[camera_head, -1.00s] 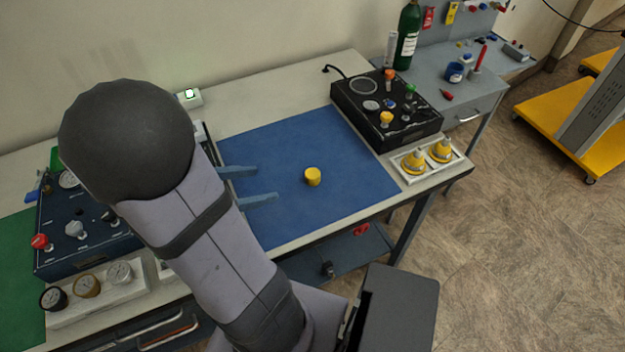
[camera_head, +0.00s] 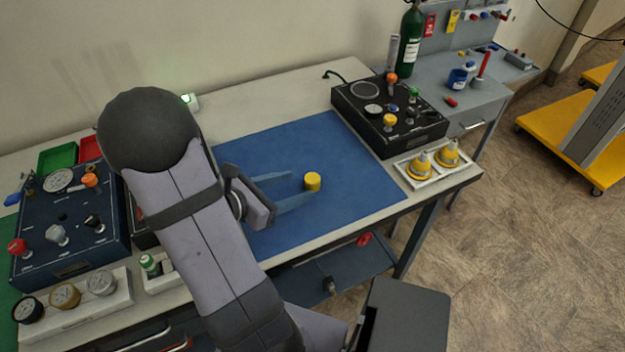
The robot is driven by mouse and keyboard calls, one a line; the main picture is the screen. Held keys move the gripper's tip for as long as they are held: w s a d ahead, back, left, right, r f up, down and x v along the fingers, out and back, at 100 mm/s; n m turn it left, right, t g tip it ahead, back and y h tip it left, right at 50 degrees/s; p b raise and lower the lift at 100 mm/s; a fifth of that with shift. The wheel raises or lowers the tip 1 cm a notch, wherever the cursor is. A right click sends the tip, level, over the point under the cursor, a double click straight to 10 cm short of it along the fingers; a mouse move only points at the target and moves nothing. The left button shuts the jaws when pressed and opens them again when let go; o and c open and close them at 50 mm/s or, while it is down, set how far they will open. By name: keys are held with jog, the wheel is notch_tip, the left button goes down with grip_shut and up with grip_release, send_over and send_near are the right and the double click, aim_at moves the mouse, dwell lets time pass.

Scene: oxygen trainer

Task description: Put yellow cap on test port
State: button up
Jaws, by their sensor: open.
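The yellow cap (camera_head: 313,182) stands on the blue mat (camera_head: 350,150), right of the mat's middle. My gripper (camera_head: 301,185) is open and low over the mat, its two blue fingers pointing right toward the cap. The near fingertip is at the cap's lower left and the far one just left of it; I cannot tell whether they touch it. The cap is not gripped. I cannot tell which fitting is the test port: the dark blue panel (camera_head: 75,262) at left and the black panel (camera_head: 400,140) at right both carry fittings.
A white tray (camera_head: 405,180) with two yellow-and-white fittings sits right of the mat. A gauge rack (camera_head: 75,322) stands at front left, with green (camera_head: 57,157) and red (camera_head: 88,148) bins behind the blue panel. The mat beyond the cap is clear.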

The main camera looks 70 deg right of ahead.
aim_at(308, 181)
jog(key=shift+w+p+x, duration=0.2)
jog(key=shift+p+x, duration=0.3)
jog(key=shift+x, duration=2.1)
jog(key=shift+d, duration=0.1)
jog(key=shift+c, duration=0.2)
jog(key=c, duration=1.2)
jog(key=shift+o, duration=0.2)
jog(key=shift+r, duration=0.2)
notch_tip(308, 181, up, 10)
jog(key=shift+p, duration=0.3)
